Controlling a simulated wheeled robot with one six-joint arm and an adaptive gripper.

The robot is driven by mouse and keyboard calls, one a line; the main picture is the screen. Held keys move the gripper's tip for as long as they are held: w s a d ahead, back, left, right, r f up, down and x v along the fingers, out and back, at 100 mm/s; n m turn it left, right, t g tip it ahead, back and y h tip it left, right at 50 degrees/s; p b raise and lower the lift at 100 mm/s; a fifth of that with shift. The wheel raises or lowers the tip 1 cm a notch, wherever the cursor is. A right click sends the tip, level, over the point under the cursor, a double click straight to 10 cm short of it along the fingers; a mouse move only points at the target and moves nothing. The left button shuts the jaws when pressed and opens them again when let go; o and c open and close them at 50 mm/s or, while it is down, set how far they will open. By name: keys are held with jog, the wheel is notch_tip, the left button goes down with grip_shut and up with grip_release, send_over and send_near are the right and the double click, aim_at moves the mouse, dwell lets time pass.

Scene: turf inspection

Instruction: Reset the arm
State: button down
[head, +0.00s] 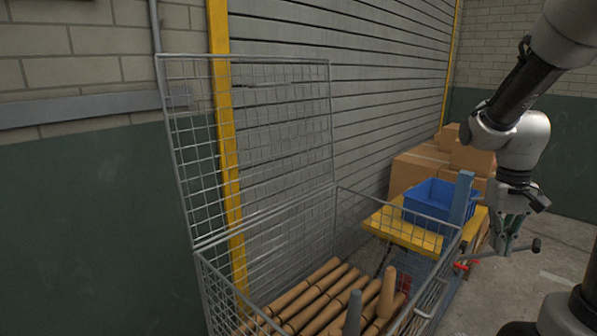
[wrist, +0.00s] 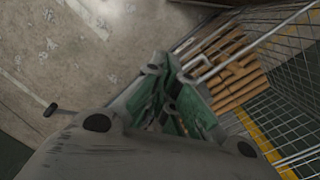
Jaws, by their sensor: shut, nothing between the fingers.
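My arm comes in from the upper right of the head view, and my gripper (head: 507,250) hangs pointing down beside the right side of a wire mesh crate. In the wrist view my gripper (wrist: 178,130) shows its green-sided fingers together, with nothing seen between them. It is apart from the crate's contents. The wire crate (head: 196,250) has its mesh lid (head: 250,130) standing up and open.
Several brown cardboard tubes (head: 325,295) lie in the crate, and some grey and tan posts stand there. A blue bin (head: 430,200) rests on a yellow platform (head: 400,230). Cardboard boxes (head: 415,170) stand behind. Concrete floor (head: 560,240) is open at the right.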

jog(key=s+a+r+n+t, duration=0.2)
jog(key=s+a+r+t, duration=0.3)
jog(key=s+a+r, duration=0.3)
jog(key=s+r, duration=0.2)
jog(key=s, duration=0.1)
jog(key=shift+s+r+y, duration=0.25)
jog(key=shift+r+y, duration=0.05)
jog(key=shift+r, duration=0.05)
jog(key=shift+a, duration=0.1)
